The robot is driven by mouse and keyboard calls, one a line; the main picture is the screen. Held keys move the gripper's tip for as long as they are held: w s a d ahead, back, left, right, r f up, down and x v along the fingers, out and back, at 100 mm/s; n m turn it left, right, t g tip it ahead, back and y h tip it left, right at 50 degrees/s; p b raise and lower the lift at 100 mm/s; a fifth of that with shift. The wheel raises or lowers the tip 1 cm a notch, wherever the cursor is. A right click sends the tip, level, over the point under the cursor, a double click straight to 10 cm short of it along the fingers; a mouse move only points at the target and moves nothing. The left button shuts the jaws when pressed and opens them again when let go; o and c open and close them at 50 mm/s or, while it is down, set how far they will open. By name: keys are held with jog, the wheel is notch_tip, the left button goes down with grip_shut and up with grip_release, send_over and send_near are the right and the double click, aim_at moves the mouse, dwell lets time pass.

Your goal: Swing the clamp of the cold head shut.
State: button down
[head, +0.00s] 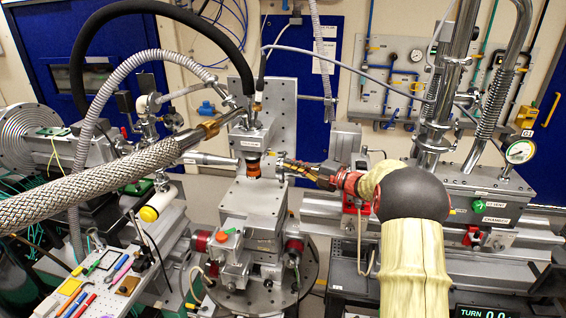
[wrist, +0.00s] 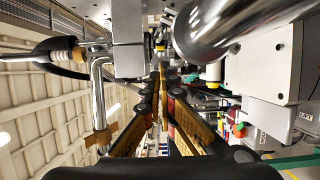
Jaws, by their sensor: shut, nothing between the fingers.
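The cold head (head: 250,140) is a grey metal block with a black hose, above a grey stage in the middle of the head view. A dark and orange collar (head: 253,168) sits under it. I cannot tell the clamp apart from the nearby parts, nor how far it is open. My gripper (head: 277,162) reaches in from the right, its tips close beside the collar; contact cannot be told. In the wrist view my gripper (wrist: 158,88) has its brown and black fingers converging, shut and empty. A grey metal block (wrist: 128,45) is just beyond them at upper left.
A thick braided hose (head: 110,172) crosses from the left towards the cold head. A silver cylinder (wrist: 235,25) lies close to my fingers at upper right in the wrist view. A tool tray (head: 95,285) stands at lower left. Room around the gripper is tight.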

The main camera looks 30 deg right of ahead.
jog(key=s+a+r+m+t+p, duration=0.1)
jog(key=a+r+p, duration=0.3)
jog(key=a+p, duration=0.2)
jog(key=s+a+r+m+p, duration=0.1)
jog(key=a+r+p, duration=0.3)
jog(key=a+p, duration=0.25)
jog(key=s+f+m+t+h+p, duration=0.2)
jog(key=s+f+m+h, duration=0.1)
jog(key=h, duration=0.2)
jog(key=h+p, duration=0.1)
jog(key=h, duration=0.3)
send_near(266, 154)
jog(key=w+a, duration=0.2)
jog(key=a, duration=0.1)
jog(key=shift+m, duration=0.4)
jog(key=shift+w+d+p, duration=0.4)
jog(key=shift+w+d, duration=0.3)
jog(key=shift+w, duration=0.3)
jog(key=shift+w+d+p, duration=0.4)
jog(key=shift+w+d, duration=0.3)
jog(key=shift+w, duration=0.35)
